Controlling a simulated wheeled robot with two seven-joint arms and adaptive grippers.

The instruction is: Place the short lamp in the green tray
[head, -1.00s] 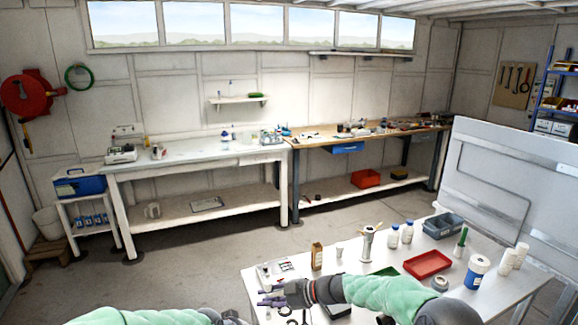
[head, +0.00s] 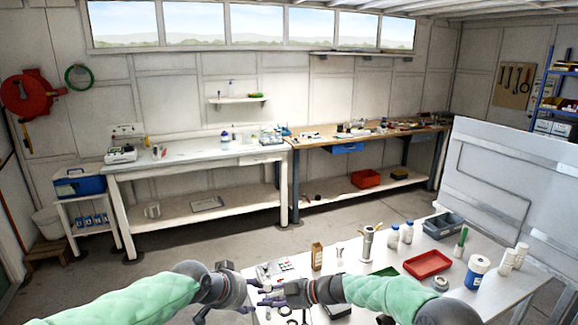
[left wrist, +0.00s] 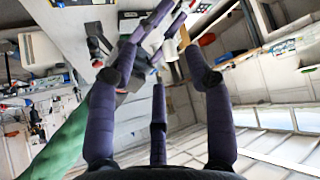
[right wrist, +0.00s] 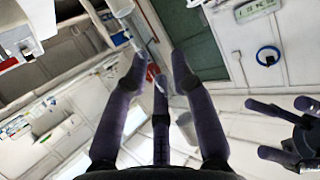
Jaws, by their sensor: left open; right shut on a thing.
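My right gripper (head: 268,293) is shut on a slim pale thing, seemingly the short lamp (right wrist: 123,9), whose pale end shows beyond the fingers in the right wrist view. It is held above the near left edge of the white table; its full length is hidden. My left gripper (head: 242,298) is open and empty, just left of the right one and facing it. The left gripper also shows at the right of the right wrist view (right wrist: 285,132). The green tray (head: 384,271) lies on the table, partly hidden behind my right forearm.
A red tray (head: 428,263) lies right of the green one, with a grey-blue bin (head: 442,225) behind. Bottles (head: 407,232), a brown bottle (head: 317,257), a metal stand (head: 367,243) and a blue-labelled jar (head: 478,272) stand on the table. A boxed device (head: 274,269) sits near the grippers.

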